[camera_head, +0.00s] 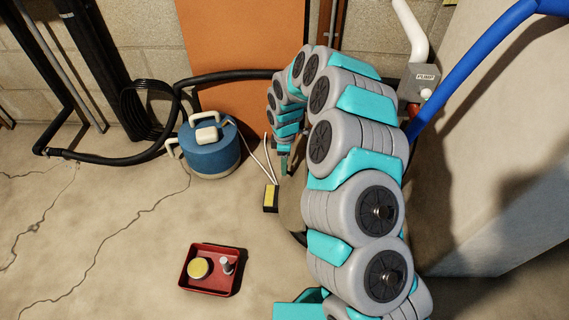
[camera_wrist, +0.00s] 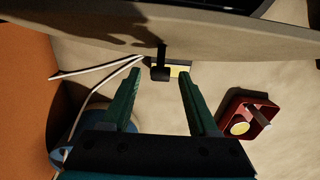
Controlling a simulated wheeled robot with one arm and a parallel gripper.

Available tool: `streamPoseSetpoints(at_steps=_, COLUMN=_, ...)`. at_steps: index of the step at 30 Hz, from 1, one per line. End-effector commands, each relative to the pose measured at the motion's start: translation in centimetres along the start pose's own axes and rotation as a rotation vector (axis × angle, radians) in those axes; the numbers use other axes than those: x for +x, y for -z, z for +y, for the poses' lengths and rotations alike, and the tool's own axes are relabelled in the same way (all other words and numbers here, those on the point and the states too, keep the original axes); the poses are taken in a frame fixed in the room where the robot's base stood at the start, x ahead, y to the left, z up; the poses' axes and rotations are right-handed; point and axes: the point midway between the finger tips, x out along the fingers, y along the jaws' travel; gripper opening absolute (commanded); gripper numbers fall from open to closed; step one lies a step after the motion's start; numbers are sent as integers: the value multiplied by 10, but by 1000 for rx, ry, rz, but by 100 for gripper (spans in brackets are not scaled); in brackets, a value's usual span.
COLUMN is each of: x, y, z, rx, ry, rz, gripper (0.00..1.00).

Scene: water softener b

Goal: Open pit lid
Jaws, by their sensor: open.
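The pit lid (camera_head: 291,208) is a tan-brown round shape on the floor, mostly hidden behind my arm in the head view. In the wrist view a tan curved surface (camera_wrist: 215,36), seemingly the lid, crosses the top with its edge toward me. A small black tab (camera_wrist: 160,73) sticks out from that edge. My gripper (camera_wrist: 161,76) is open, its two green fingers apart, with the tab showing between the fingertips. I cannot tell whether they touch. In the head view my gripper (camera_head: 284,168) points down by the lid's far side. Whether the lid is raised is unclear.
A yellow-and-black box (camera_head: 270,198) with white cables sits beside the lid. A blue canister (camera_head: 210,150) stands left, by black hoses. A red tray (camera_head: 211,287) with a yellow round item lies in front. A pale block (camera_head: 500,150) stands right.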

Motion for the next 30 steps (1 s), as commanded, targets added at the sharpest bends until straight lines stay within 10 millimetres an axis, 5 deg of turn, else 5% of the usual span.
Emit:
streamPoseSetpoints(at_steps=8, x=4, y=0, z=0, rx=1, ry=0, rz=0, gripper=60)
streamPoseSetpoints(at_steps=24, x=4, y=0, z=0, rx=1, ry=1, rz=0, gripper=2)
streamPoseSetpoints(at_steps=30, x=5, y=0, z=0, rx=1, ry=1, rz=0, gripper=0)
